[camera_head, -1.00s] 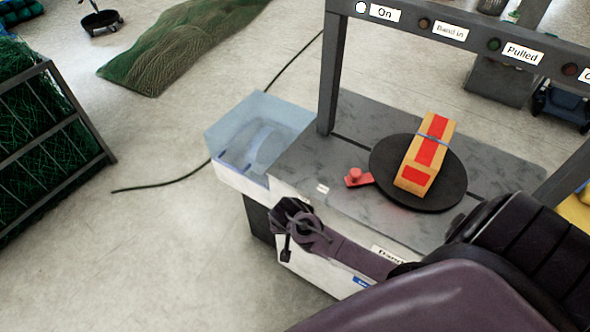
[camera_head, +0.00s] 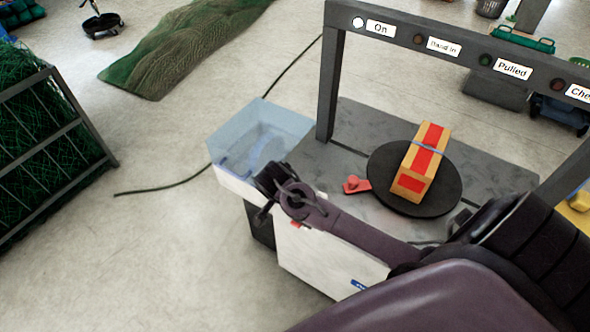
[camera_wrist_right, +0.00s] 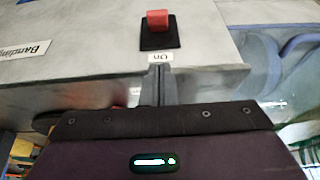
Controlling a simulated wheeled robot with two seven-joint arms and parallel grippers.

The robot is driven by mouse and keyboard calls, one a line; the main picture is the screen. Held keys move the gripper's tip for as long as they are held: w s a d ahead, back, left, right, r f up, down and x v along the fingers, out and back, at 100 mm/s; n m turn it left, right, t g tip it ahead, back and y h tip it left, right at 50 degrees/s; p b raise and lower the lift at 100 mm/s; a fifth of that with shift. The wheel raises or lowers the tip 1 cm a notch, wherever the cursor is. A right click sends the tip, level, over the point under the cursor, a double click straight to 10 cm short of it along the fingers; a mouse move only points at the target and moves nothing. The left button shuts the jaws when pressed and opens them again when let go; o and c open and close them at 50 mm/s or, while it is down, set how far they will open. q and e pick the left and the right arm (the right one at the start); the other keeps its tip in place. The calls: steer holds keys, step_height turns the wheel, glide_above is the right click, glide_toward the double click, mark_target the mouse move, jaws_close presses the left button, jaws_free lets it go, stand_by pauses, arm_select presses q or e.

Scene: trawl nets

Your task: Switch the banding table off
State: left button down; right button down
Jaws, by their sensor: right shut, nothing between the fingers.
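The banding table (camera_head: 345,135) has a grey top and a white front, with a dark frame above it. Its red rocker switch (camera_wrist_right: 158,20) sits on a black plate in the right wrist view, beside a small "On" label (camera_wrist_right: 160,57). A small red patch below my right gripper in the head view looks like this switch (camera_head: 297,224); the rest is hidden. The "On" lamp (camera_head: 358,22) shows white. My right gripper (camera_head: 280,195) is shut and empty at the table's front left corner; its fingertips (camera_wrist_right: 160,70) appear close to the label. My left gripper is out of view.
A red-striped box (camera_head: 422,160) with a blue band lies on the black turntable (camera_head: 385,195). A red knobbed piece (camera_head: 355,184) lies beside it. A clear bluish tub (camera_head: 235,145) adjoins the table's left side.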

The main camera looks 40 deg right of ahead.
glide_above(295, 224)
steer(key=d, duration=0.1)
steer(key=f, duration=0.5)
steer(key=shift+w+d+f+p, duration=0.15)
steer(key=shift+w+f+p, duration=0.05)
steer(key=shift+w+p, duration=0.15)
steer(key=f, duration=0.3)
steer(key=shift+s+a+f+p, duration=0.2)
steer(key=shift+a+p, duration=0.1)
steer(key=shift+a, duration=0.1)
steer(key=shift+a+f, duration=0.2)
steer(key=shift+f, duration=0.35)
